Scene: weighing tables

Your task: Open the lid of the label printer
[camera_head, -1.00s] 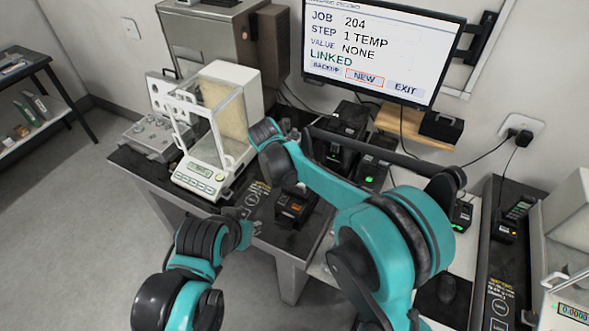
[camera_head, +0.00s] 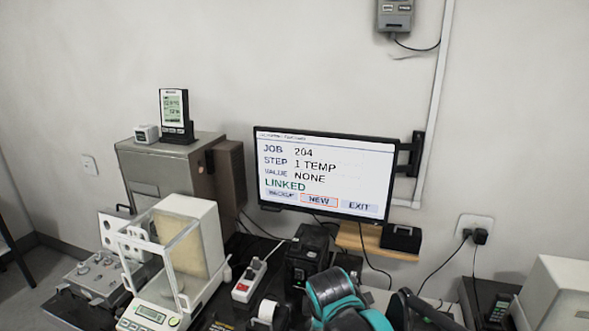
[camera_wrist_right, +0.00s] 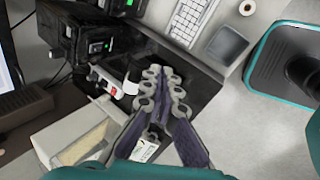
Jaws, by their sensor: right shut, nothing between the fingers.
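A black boxy device (camera_head: 306,250) stands below the monitor in the head view. Black devices with green lights (camera_wrist_right: 98,45) also show at the upper left of the right wrist view. I cannot tell for certain which is the label printer, or how its lid stands. My left gripper is out of view.
A power strip (camera_head: 250,280) lies beside the glass-sided balance (camera_head: 195,250). The monitor (camera_head: 325,175) hangs behind, with a wooden shelf (camera_head: 375,242) below its right side. A keyboard (camera_wrist_right: 188,20) and a dark pad (camera_wrist_right: 228,45) lie beyond my right gripper.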

